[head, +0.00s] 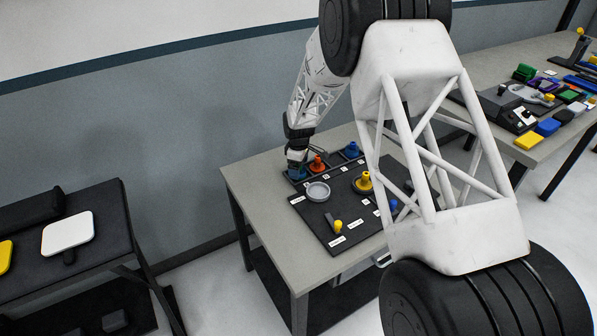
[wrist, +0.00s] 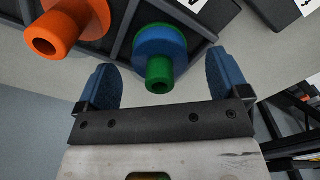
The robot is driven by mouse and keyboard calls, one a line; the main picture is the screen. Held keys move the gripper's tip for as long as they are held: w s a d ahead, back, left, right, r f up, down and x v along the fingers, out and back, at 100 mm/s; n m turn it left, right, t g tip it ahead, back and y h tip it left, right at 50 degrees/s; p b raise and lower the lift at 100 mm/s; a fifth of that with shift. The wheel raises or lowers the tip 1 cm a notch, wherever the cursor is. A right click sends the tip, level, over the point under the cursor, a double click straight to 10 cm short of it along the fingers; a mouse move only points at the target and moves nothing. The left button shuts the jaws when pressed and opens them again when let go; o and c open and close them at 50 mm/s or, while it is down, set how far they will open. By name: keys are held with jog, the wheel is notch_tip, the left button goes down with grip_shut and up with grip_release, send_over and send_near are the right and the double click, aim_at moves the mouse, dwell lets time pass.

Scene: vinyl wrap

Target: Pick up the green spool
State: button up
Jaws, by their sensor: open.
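The green spool (wrist: 159,77) sits in a dark divided rack in the wrist view, its green post pointing toward the camera. A blue round band and a green rim show behind the post. My gripper (wrist: 161,66) is open, with one blue finger on each side of the spool. The spool lies between the fingers in the picture; I cannot tell whether they touch it. In the head view my gripper (head: 297,170) is over the left end of the rack, and the green spool cannot be made out there.
An orange spool (wrist: 62,34) is just left of the green one. In the head view a blue spool (head: 352,150) stands farther along the rack. A yellow spool (head: 364,182) and a grey round dish (head: 318,192) are on the black mat (head: 312,215).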

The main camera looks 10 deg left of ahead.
dwell(0.5)
jog(key=c, duration=1)
jog(key=shift+r, duration=0.75)
notch_tip(320, 180, up, 2)
jog(key=s+d, duration=0.2)
jog(key=s, duration=0.2)
jog(key=s+d+r, duration=0.1)
jog(key=s+d, duration=0.1)
jog(key=s, duration=0.3)
jog(key=s+d, duration=0.3)
jog(key=s, duration=0.2)
jog(key=shift+s+r, duration=0.15)
jog(key=shift+r, duration=0.1)
